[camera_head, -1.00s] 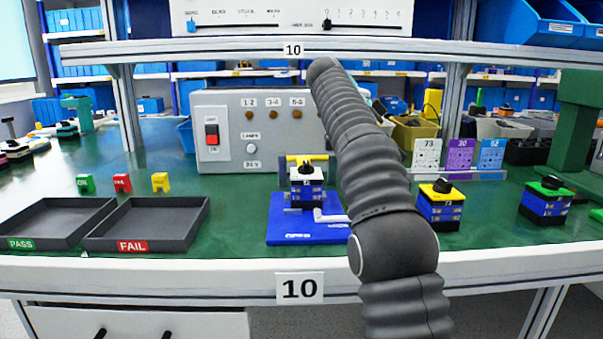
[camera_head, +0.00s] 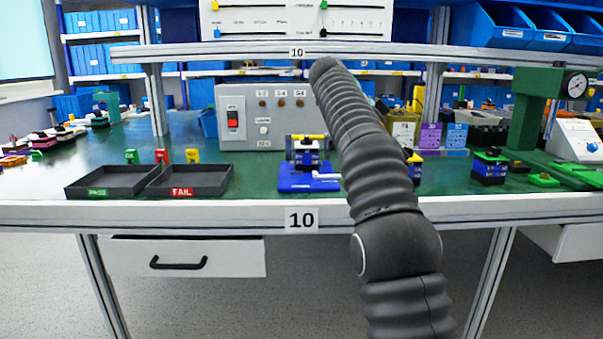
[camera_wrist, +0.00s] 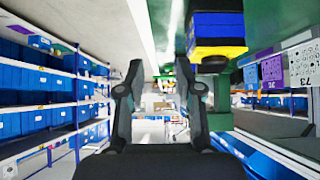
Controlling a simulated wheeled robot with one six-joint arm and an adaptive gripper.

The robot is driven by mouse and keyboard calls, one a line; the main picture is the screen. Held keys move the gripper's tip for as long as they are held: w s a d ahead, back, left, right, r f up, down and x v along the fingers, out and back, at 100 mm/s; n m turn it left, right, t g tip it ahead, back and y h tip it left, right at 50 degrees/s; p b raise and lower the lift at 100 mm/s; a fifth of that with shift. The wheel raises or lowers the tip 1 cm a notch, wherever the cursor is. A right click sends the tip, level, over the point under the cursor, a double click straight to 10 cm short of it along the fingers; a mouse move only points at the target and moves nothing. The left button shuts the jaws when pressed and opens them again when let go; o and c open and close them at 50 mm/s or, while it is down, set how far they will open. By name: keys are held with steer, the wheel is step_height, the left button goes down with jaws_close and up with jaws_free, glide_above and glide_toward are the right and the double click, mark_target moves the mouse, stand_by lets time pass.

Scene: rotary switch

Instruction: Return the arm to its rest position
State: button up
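My arm (camera_head: 380,180) bends up across the middle of the head view, in front of the bench. My gripper is out of sight there. In the wrist view my gripper (camera_wrist: 164,72) has its two dark fingers apart, with nothing between them. A blue, black and yellow rotary switch (camera_wrist: 216,28) shows upside down, above and right of the fingers and apart from them. In the head view one rotary switch (camera_head: 307,153) sits in the blue fixture (camera_head: 300,184). Another switch (camera_head: 416,170) is partly behind my arm, and a third (camera_head: 489,166) stands further right.
The bench's front edge (camera_head: 240,213) runs across the head view, with a drawer (camera_head: 190,257) below. Two grey trays, PASS (camera_head: 80,187) and FAIL (camera_head: 205,192), sit at left. A test box (camera_head: 280,138) stands behind the fixture. A green press (camera_head: 530,105) stands at right. Floor shows below.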

steer(key=s+f+n+t+y+p, duration=0.1)
steer(key=s+f+n+t+y, duration=0.1)
steer(key=s+n, duration=0.55)
steer(key=s+f+n+t+y+p, duration=0.1)
steer(key=s+f+n+y, duration=0.2)
steer(key=s, duration=0.7)
steer(key=s+a+f+n+t+y, duration=0.1)
steer(key=s+a+f+n+y, duration=0.1)
steer(key=s+f, duration=0.6)
steer(key=s+a+f+n+t+y, duration=0.1)
steer(key=s+a+f+n+y, duration=0.1)
steer(key=s+f+n, duration=0.3)
steer(key=s+a+f, duration=0.1)
steer(key=s+f, duration=0.2)
steer(key=s, duration=0.3)
steer(key=shift+s+p, duration=0.2)
steer(key=shift+p, duration=0.1)
